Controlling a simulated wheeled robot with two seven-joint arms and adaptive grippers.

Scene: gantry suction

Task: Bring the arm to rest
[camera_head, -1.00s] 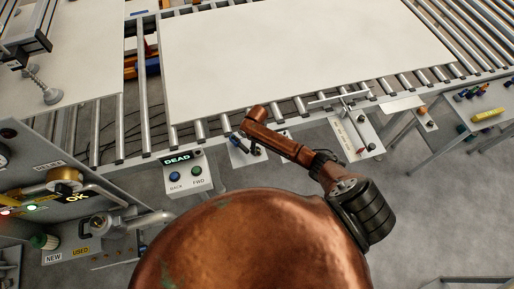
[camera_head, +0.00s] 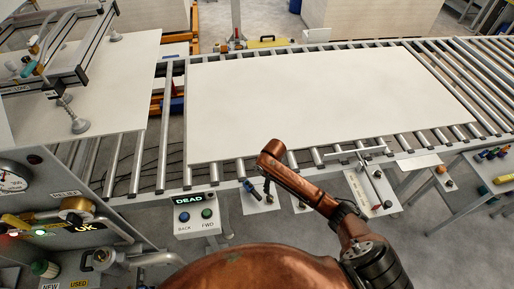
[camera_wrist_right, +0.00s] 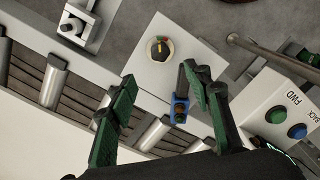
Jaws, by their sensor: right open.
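My right arm (camera_head: 308,190), copper with a black joint, reaches from the lower right toward the front edge of the roller conveyor. Its far end hangs over a small control plate. In the head view the fingers are largely hidden beneath the arm's end. In the right wrist view my right gripper (camera_wrist_right: 158,76) is open, its two green-padded fingers apart. A blue lever (camera_wrist_right: 180,108) shows between the fingers, close to the right one. I cannot tell if they touch. Nothing is visibly held. My left gripper is not in view.
A large white board (camera_head: 320,100) lies on the rollers. A BACK/FWD box (camera_head: 195,216) reading DEAD stands left of the arm's end. A plate with a T-handle (camera_head: 372,188) is to the right. A frame with suction cups (camera_head: 78,122) is at left. Grey floor is open at lower right.

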